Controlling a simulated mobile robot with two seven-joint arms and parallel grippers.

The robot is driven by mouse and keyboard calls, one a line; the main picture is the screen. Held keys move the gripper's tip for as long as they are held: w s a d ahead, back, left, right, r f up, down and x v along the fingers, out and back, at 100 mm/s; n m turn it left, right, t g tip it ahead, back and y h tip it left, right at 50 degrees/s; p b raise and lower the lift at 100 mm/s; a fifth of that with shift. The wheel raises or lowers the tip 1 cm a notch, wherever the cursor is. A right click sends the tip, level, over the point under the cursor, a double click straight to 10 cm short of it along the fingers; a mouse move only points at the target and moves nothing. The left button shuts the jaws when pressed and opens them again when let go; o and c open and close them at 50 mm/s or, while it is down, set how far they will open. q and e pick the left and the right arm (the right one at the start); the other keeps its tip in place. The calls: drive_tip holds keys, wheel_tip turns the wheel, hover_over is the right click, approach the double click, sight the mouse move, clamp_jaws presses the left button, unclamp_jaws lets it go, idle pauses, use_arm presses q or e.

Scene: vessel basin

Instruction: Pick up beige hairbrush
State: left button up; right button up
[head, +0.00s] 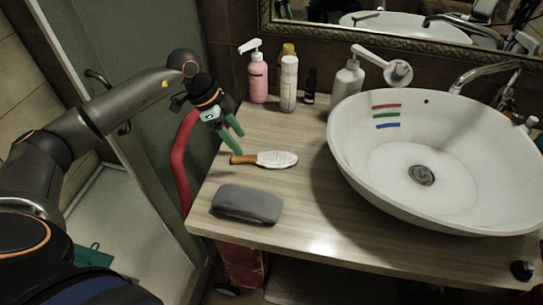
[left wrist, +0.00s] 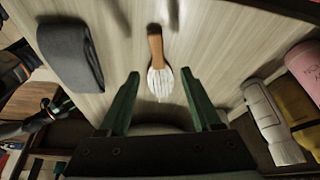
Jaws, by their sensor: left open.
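The hairbrush (head: 277,159) lies flat on the wooden countertop, with a pale whitish head and an orange-brown handle pointing left in the head view. My left gripper (head: 240,144) has green fingers, spread open and empty, above the handle end. In the left wrist view the hairbrush (left wrist: 160,80) lies in the gap between the two open fingers of the left gripper (left wrist: 160,73), its handle reaching toward the top of the picture. I cannot tell the exact height of the fingertips above it. My right gripper is not in view.
A dark grey pouch (head: 246,204) lies near the counter's front left edge. A pink bottle (head: 258,78), a white bottle (head: 289,84) and a pump bottle (head: 347,80) stand at the back. A large white basin (head: 385,165) fills the right side.

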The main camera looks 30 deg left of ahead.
sight(252, 157)
use_arm(q)
drive_tip(key=shift+d+p+x, duration=0.15)
drive_tip(key=shift+p+x, duration=0.05)
drive_tip(key=shift+x, duration=1.35)
drive_tip(key=shift+d+p+x, duration=0.1)
drive_tip(key=shift+p+x, duration=0.05)
drive_tip(key=shift+x, duration=1.4)
drive_tip(key=shift+r, duration=0.15)
clamp_jaws()
